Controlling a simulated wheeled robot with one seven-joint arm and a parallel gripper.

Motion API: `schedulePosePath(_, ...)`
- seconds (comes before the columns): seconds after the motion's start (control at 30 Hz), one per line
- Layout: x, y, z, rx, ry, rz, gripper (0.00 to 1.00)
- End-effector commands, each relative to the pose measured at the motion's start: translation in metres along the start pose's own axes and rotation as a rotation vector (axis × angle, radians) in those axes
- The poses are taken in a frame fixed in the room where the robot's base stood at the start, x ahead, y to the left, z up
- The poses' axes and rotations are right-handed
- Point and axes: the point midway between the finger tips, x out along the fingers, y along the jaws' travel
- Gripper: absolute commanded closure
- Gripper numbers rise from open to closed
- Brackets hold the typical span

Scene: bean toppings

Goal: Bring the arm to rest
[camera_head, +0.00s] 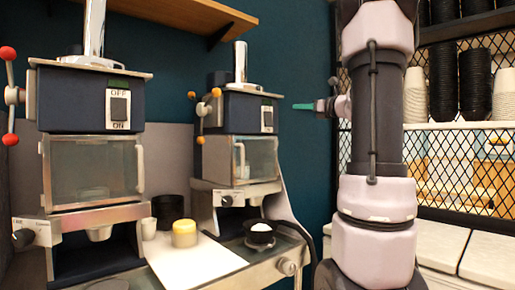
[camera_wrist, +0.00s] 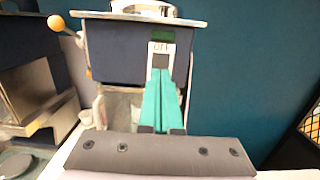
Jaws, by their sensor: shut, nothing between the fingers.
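My gripper (camera_head: 303,106) shows in the head view as a small teal tip pointing left, just right of the right machine's upper body. In the wrist view my gripper (camera_wrist: 162,75) has its two teal fingers together with nothing between them. Behind them stands the right machine (camera_wrist: 115,50), with its switch panel partly covered by the fingers. In the head view this right machine (camera_head: 233,112) stands left of my gripper, and its metal tube points up. My arm (camera_head: 380,120) rises at the right centre of the head view.
A left machine (camera_head: 75,102) has red-knobbed levers. A white board (camera_head: 195,264) holds a yellow cup (camera_head: 184,233) and a small white cup (camera_head: 149,228). A dark bowl (camera_head: 260,233) with white contents sits under the right machine. A wire rack with stacked cups (camera_head: 445,82) stands at right.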

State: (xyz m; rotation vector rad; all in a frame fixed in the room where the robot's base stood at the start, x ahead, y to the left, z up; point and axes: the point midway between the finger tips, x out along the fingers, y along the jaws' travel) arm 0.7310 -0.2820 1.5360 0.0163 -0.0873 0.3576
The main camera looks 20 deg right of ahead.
Motion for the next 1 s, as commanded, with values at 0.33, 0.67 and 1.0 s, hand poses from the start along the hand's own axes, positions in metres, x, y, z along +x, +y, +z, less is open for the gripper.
schedulePosePath(0.33, -0.003, 0.090, -0.028, -0.247, 0.154, 0.182, 1.00)
schedulePosePath(0.67, -0.105, 0.280, -0.139, -1.310, 0.448, 0.805, 1.00)
schedulePosePath(1.0, -0.183, 0.303, -0.192, -2.156, 0.493, 1.188, 1.00)
